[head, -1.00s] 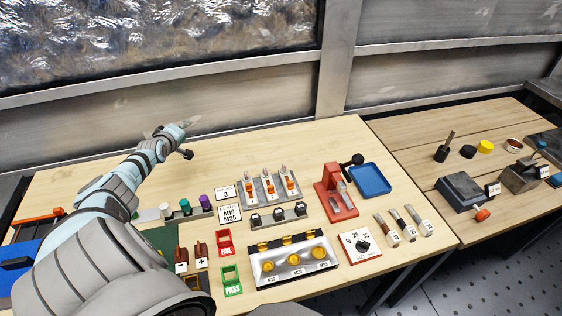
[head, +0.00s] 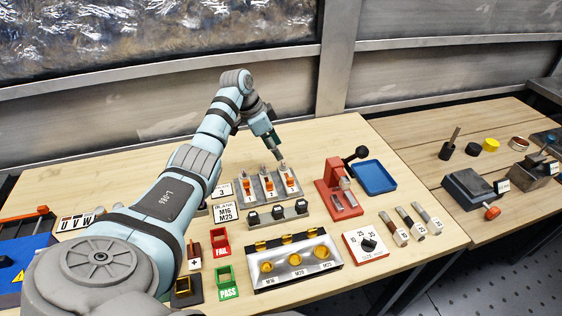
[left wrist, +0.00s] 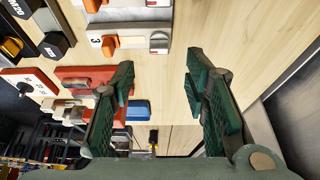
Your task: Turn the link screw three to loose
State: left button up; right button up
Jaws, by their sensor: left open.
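A grey link plate (head: 252,192) holds three orange links with silver screws, in a row on the bench. The rightmost, link three (head: 291,184), carries a label "3" (left wrist: 97,41). My left gripper (head: 280,157) is just behind and above the right end of the plate. In the left wrist view its green fingers (left wrist: 158,88) are spread with only bare wood between them; the screw is beyond the fingertips. My right gripper is in neither view.
A red press (head: 335,188) with a black-knobbed lever and a blue tray (head: 375,177) stand to the right. A row of black holders (head: 277,214) and a gauge block with yellow caps (head: 295,265) sit in front. Bare wood lies behind the plate.

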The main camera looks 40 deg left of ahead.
aim_at(284, 162)
pick_arm(q)
jog(key=b+x, duration=0.1)
jog(key=x, duration=0.5)
jog(key=shift+d+f, duration=0.1)
jog(key=shift+f, duration=0.05)
jog(key=shift+c, duration=0.4)
